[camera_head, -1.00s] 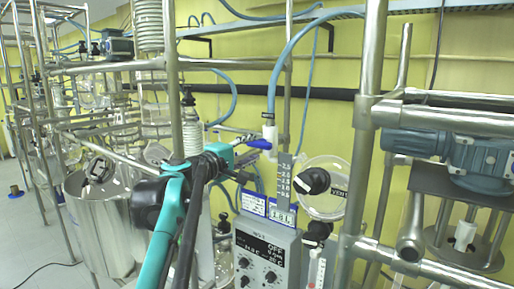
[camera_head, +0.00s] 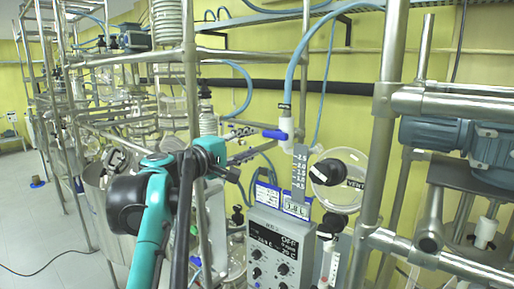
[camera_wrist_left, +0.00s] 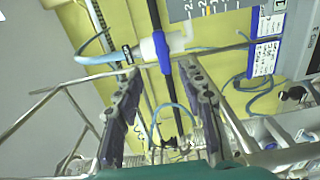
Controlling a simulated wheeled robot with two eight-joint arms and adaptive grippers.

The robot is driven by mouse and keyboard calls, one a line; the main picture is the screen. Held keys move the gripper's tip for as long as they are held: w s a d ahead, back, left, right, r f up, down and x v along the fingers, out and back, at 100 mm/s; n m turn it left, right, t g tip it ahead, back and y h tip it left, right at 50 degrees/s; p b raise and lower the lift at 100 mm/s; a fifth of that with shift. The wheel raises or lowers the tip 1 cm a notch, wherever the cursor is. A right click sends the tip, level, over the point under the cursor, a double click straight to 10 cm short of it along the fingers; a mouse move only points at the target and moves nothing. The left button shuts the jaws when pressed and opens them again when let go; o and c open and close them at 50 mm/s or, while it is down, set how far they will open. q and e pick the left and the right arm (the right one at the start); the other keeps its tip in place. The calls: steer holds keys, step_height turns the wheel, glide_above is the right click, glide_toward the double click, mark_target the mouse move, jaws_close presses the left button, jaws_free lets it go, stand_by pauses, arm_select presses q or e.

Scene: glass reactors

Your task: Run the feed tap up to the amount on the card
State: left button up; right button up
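The feed tap (camera_head: 286,128) is a white fitting under a blue hose, with a blue lever (camera_head: 274,134) pointing left. In the left wrist view the white tap body (camera_wrist_left: 154,47) and blue lever (camera_wrist_left: 164,54) show just beyond the fingertips. A grey numbered scale (camera_head: 300,168) stands below the tap. The card (camera_head: 297,208) on the control box seems to read 1.8 L. My left gripper (camera_head: 243,152) is left of the lever; in the wrist view (camera_wrist_left: 160,78) its fingers are apart and empty. My right gripper is out of view.
The grey control box (camera_head: 281,250) has knobs and a display reading OFF. A round vessel with a black VENT knob (camera_head: 328,172) is right of the scale. Steel posts (camera_head: 384,110) and a blue motor (camera_head: 450,135) crowd the right side.

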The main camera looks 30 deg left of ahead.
mark_target(273, 136)
arm_select(q)
steer(key=w+b, duration=0.4)
steer(key=w, duration=0.1)
steer(key=shift+w+f, duration=0.15)
steer(key=shift+f, duration=0.25)
steer(key=shift+w+r, duration=0.15)
steer(key=shift+w, duration=0.15)
steer(key=w, duration=0.2)
steer(key=w+p, duration=0.1)
steer(key=w, duration=0.3)
steer(key=shift+w+d, duration=0.25)
steer(key=shift+w, duration=0.05)
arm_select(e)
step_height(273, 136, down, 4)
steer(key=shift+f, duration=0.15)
arm_select(q)
steer(key=shift+s, duration=0.15)
jaws_close()
